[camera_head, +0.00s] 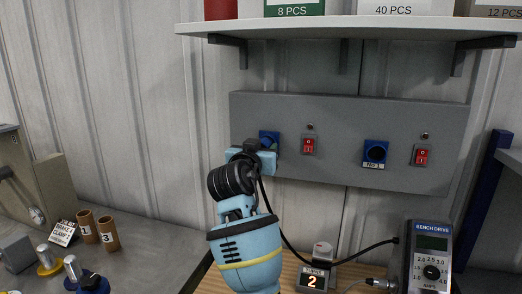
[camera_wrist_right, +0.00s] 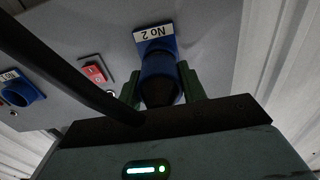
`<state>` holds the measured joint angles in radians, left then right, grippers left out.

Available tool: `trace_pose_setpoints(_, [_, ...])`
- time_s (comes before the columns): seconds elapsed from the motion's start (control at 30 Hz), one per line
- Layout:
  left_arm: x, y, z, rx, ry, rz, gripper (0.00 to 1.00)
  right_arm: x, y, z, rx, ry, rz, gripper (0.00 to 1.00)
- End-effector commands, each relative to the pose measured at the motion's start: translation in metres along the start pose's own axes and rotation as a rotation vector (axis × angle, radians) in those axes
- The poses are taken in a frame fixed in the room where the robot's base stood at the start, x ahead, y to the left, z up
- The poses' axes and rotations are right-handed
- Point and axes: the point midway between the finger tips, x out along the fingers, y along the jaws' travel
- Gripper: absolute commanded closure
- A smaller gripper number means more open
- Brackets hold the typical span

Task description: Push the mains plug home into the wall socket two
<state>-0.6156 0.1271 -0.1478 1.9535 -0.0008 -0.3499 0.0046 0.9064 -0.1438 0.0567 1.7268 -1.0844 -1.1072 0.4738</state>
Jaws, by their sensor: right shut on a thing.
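The wall socket two (camera_head: 268,135) is blue and sits at the left of a grey wall panel. In the right wrist view its blue plate (camera_wrist_right: 153,36) carries an upside-down "No 2" label. My right gripper (camera_head: 262,158) is in front of this socket. In the right wrist view its green fingers (camera_wrist_right: 163,84) are shut on the mains plug (camera_wrist_right: 161,88), a blue body with a dark rear end. The plug lines up with the socket and appears to meet it, but I cannot tell how deep it sits. My left gripper is out of view.
Socket No 1 (camera_head: 375,152) and two red switches (camera_head: 308,145) share the panel (camera_head: 340,118). A shelf (camera_head: 350,27) with boxes is above. A black cable (camera_head: 283,238) hangs from my gripper towards the bench drive (camera_head: 430,262).

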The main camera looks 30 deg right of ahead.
Motion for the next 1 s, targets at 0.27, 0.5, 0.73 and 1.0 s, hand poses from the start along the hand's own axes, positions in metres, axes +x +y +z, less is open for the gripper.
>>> trace_pose_setpoints(0.27, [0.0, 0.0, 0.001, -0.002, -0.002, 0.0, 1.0, 0.006, 0.0, -0.001, 0.001, 0.002, 0.001, 0.86])
trace_pose_setpoints(0.5, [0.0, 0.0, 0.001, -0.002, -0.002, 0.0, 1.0, 0.006, 0.001, -0.001, 0.001, 0.002, 0.001, 0.35])
trace_pose_setpoints(0.73, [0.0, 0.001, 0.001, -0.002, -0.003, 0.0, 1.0, 0.006, 0.0, 0.0, 0.0, -0.001, 0.0, 0.34])
trace_pose_setpoints(1.0, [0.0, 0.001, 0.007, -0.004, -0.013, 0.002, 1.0, -0.015, -0.001, 0.003, -0.001, -0.001, -0.002, 0.34])
